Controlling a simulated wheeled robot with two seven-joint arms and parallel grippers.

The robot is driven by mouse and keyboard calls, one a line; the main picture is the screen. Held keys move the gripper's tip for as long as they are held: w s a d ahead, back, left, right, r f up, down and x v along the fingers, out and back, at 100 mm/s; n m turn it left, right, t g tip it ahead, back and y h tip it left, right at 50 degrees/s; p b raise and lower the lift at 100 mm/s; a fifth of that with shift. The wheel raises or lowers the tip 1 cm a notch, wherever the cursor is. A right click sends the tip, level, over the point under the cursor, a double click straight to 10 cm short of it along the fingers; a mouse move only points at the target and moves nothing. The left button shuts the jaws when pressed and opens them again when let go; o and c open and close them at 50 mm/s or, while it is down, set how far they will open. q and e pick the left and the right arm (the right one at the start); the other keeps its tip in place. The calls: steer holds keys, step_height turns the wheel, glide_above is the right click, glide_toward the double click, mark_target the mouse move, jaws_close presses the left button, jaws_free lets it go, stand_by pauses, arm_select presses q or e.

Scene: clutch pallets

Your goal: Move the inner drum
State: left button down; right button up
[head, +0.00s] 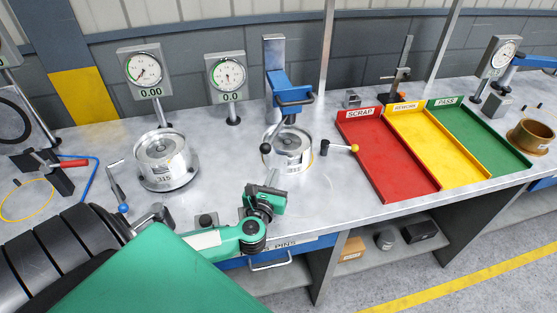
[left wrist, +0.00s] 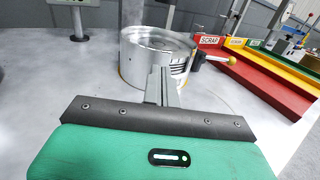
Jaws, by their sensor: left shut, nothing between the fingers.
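Two silver metal drums stand on the bench in the head view. One drum (head: 163,160), marked 315, sits on a round base at the left. The other drum (head: 287,150) stands below a blue press (head: 289,92) in the middle, and it also shows in the left wrist view (left wrist: 142,62). I cannot tell for sure which is the inner drum. My left gripper (head: 271,179) is shut and empty, just in front of the middle drum. In the left wrist view its fingers (left wrist: 160,84) overlap the drum's front; contact cannot be told. My right gripper is not in view.
Red scrap (head: 385,160), yellow rework (head: 440,150) and green pass (head: 488,140) trays lie empty to the right. Dial gauges (head: 143,70) stand behind. A brass ring (head: 530,136) sits far right.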

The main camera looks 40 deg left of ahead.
mark_target(279, 158)
arm_select(q)
steer(key=p+x, duration=0.1)
steer(key=x, duration=0.3)
steer(key=shift+w+a+r, duration=0.1)
steer(key=shift+w+a, duration=0.05)
steer(key=shift+w, duration=0.15)
steer(key=shift+w+a+p, duration=0.15)
steer(key=shift+w+p, duration=0.15)
steer(key=shift+w, duration=0.15)
steer(key=shift+x, duration=0.8)
steer(key=shift+a+r, duration=0.1)
steer(key=shift+r, duration=0.1)
